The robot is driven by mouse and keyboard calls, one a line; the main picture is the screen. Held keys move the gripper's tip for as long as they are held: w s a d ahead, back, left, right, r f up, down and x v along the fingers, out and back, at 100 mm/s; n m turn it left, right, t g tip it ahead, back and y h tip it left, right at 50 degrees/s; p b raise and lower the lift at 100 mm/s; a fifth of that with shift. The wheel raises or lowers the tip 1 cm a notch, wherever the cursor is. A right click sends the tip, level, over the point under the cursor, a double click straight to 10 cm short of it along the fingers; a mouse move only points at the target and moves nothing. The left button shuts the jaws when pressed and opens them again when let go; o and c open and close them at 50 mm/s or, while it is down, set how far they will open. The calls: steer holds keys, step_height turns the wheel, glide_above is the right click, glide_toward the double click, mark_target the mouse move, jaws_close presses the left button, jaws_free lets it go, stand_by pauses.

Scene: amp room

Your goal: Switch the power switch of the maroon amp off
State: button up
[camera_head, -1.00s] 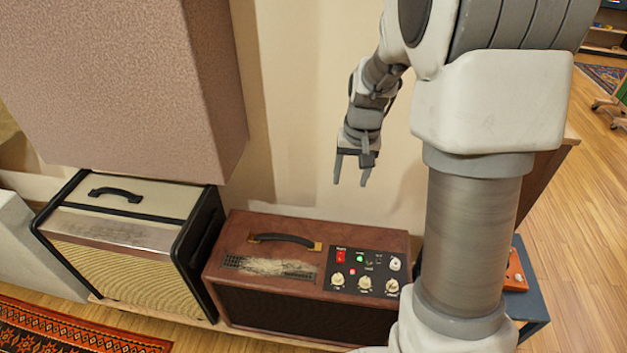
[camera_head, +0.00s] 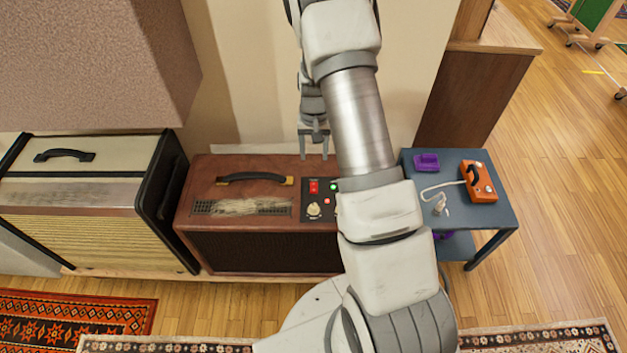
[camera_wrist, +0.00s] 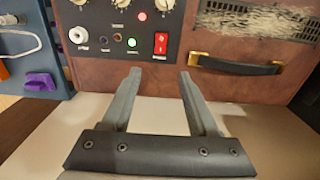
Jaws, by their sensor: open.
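The maroon amp (camera_head: 200,180) stands against the wall, left of my arm in the head view. Its black control panel (camera_head: 321,212) is partly hidden by my arm. The red power switch (camera_head: 314,187) is on the panel; in the wrist view the red rocker switch (camera_wrist: 161,43) sits beside a lit green light (camera_wrist: 132,42), with a lit red light (camera_wrist: 142,16) above. My gripper (camera_head: 314,152) is open and empty near the amp's back edge. In the wrist view my gripper (camera_wrist: 160,76) has its fingers spread, pointing toward the panel, apart from the switch.
A black handle (camera_head: 255,177) arches over the amp's top, left of the switch. A cream amp (camera_head: 90,190) stands to the left. A blue-grey table (camera_head: 470,225) with an orange pedal (camera_head: 479,183) and purple pedal (camera_head: 426,162) is on the right. A padded panel (camera_head: 95,65) hangs upper left.

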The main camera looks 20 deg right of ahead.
mark_target(314, 184)
step_height(314, 184, down, 12)
steer(key=b, duration=0.2)
steer(key=shift+b, duration=0.3)
jaws_close()
